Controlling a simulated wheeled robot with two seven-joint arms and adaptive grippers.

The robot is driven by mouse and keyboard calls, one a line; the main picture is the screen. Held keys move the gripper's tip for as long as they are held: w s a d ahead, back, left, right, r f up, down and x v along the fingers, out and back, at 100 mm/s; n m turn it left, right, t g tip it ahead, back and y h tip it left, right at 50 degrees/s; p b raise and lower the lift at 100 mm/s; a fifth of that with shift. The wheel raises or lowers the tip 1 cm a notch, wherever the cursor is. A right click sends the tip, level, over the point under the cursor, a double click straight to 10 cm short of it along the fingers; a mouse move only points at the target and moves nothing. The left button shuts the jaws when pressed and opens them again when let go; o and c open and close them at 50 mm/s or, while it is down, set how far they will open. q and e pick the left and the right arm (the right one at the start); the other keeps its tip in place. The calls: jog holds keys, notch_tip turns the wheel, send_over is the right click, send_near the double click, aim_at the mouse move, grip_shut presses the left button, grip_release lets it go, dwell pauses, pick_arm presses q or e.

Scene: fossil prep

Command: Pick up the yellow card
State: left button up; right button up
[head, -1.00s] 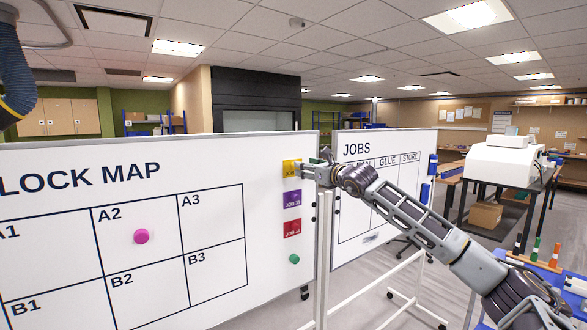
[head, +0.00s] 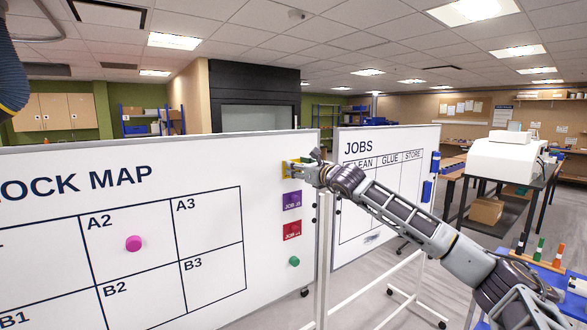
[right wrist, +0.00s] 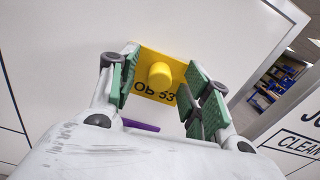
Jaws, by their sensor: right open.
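The yellow card (right wrist: 150,62) is on the white block map board (head: 60,200), near its upper right edge. In the head view the right gripper (head: 295,168) covers most of the yellow card. My left gripper is not in view.
A purple card (head: 292,201), a red card (head: 292,231) and a green magnet (head: 294,261) sit below on the same board. A pink magnet (head: 133,243) is in square A2. A second board marked JOBS (head: 385,200) stands just right, behind my right arm.

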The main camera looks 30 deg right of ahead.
jog(key=shift+w+f, duration=0.1)
jog(key=shift+w, duration=0.05)
jog(key=shift+c, duration=1.7)
jog(key=c, duration=0.7)
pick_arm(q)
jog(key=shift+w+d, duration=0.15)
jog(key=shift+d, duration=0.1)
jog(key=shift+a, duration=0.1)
pick_arm(e)
jog(key=shift+d, duration=0.1)
